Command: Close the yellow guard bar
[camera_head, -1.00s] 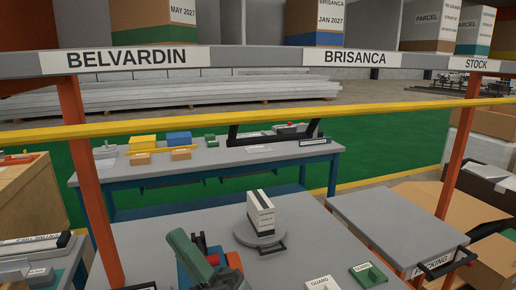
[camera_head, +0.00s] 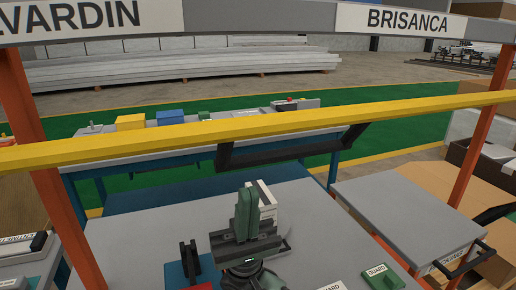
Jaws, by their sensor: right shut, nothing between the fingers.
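The yellow guard bar (camera_head: 180,136) spans the whole camera_head view, rising to the right. It passes in front of the orange posts at about mid-height. A black handle (camera_head: 290,152) shows just below the middle of the bar and seems to hang from it. My right gripper (camera_head: 255,188) is below the handle in the picture, over the grey bench, with its green fingers pointing up and away. It is shut and empty. It looks apart from the handle and bar. It partly hides a white box (camera_head: 263,204) behind it. My left gripper is not in view.
The orange posts (camera_head: 484,128) carry a grey beam labelled BRISANCA (camera_head: 408,20). The grey bench (camera_head: 320,235) holds a green GUARD block (camera_head: 383,278) and a red and black fixture (camera_head: 190,262). A grey side table (camera_head: 400,215) stands right. Behind is a blue-legged bench (camera_head: 130,195).

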